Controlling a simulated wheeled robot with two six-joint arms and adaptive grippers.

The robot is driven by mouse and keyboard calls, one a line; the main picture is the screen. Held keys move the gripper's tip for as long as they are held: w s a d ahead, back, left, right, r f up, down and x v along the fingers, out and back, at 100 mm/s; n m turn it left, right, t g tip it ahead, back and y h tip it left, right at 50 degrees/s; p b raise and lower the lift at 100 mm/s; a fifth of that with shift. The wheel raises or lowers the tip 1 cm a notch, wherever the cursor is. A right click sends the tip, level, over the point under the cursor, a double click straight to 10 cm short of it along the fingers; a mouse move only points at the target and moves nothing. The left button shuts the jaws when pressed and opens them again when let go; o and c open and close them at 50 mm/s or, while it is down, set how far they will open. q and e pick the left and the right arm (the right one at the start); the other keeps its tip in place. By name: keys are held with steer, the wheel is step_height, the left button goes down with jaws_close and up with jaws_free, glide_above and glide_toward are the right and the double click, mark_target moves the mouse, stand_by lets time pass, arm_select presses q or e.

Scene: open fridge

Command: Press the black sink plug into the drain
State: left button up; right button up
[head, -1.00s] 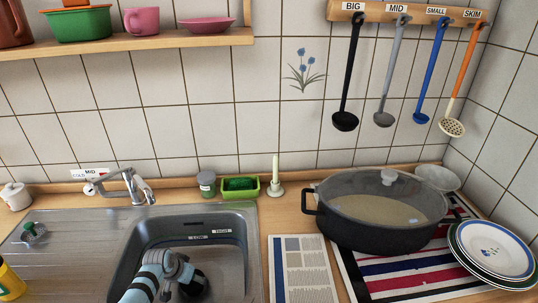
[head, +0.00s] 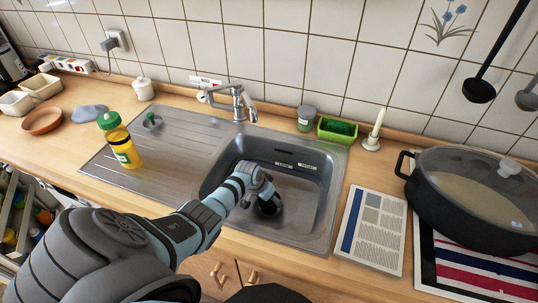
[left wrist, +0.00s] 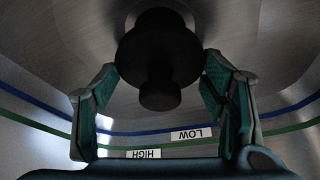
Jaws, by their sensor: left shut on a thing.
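The black sink plug (left wrist: 160,72) shows in the left wrist view as a dark disc with a round knob, between the two teal-padded fingers of my left gripper (left wrist: 160,88). My left gripper (head: 264,197) is shut on it, low in the grey sink basin (head: 312,185). In the head view the plug (head: 269,209) is a dark shape just under the fingers. The drain is hidden beneath the plug and gripper, so I cannot tell whether the plug is seated in it. My right gripper is not in view.
The faucet (head: 240,104) stands behind the basin. A yellow bottle (head: 121,146) and a small green-topped item (head: 152,121) stand on the drainboard (head: 175,150). A newspaper (head: 369,228) and a large black pot (head: 470,205) are to the right. The basin's right part is clear.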

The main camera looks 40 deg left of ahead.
arm_select(q)
steer(key=shift+f+b, duration=1.05)
steer(key=shift+f, duration=0.1)
stand_by(0.4)
steer(key=o, duration=1.2)
steer(key=v, duration=1.2)
